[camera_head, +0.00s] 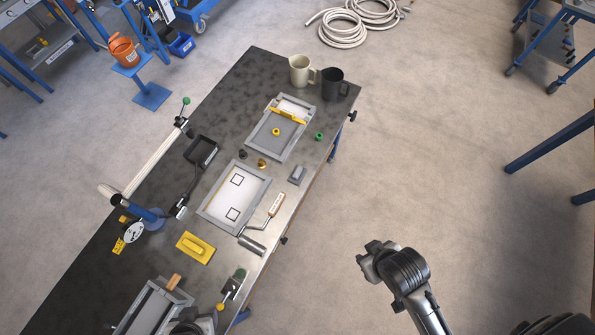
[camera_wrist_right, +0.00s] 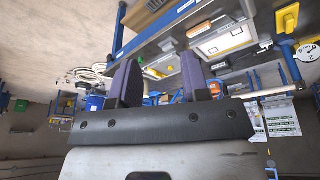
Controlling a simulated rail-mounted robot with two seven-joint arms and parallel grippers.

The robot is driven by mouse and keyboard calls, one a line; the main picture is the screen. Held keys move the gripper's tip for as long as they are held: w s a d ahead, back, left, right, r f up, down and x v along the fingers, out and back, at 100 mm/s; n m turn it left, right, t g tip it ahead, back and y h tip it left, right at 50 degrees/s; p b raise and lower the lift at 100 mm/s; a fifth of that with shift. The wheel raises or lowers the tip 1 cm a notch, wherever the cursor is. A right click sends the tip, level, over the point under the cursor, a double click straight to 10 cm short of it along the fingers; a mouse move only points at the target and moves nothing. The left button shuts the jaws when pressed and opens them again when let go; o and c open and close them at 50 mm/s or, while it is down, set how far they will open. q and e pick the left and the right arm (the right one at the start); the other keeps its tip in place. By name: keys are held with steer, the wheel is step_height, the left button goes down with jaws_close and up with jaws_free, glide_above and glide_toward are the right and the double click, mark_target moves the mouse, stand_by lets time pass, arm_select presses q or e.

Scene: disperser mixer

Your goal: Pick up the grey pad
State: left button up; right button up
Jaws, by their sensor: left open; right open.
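The grey pad (camera_head: 297,174) is a small grey block lying flat on the table near its right edge, beside the framed white tray, in the head view. My right gripper (camera_head: 366,257) is over the floor to the right of the table, well apart from the pad. Its two dark fingers (camera_wrist_right: 158,84) stand apart with nothing between them. My left gripper (camera_head: 190,324) is at the bottom edge of the head view, partly cut off, far from the pad; its jaws are open.
The dark table (camera_head: 231,88) holds two framed trays (camera_head: 236,197) (camera_head: 281,128), a roller (camera_head: 253,243), a yellow float (camera_head: 195,247), a gauge (camera_head: 134,232) and two mugs (camera_head: 301,71) (camera_head: 332,83). A small green object (camera_head: 319,136) lies above the pad.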

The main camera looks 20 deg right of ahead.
steer(key=shift+a, duration=0.1)
stand_by(0.3)
steer(key=shift+o, duration=0.9)
steer(key=o, duration=0.8)
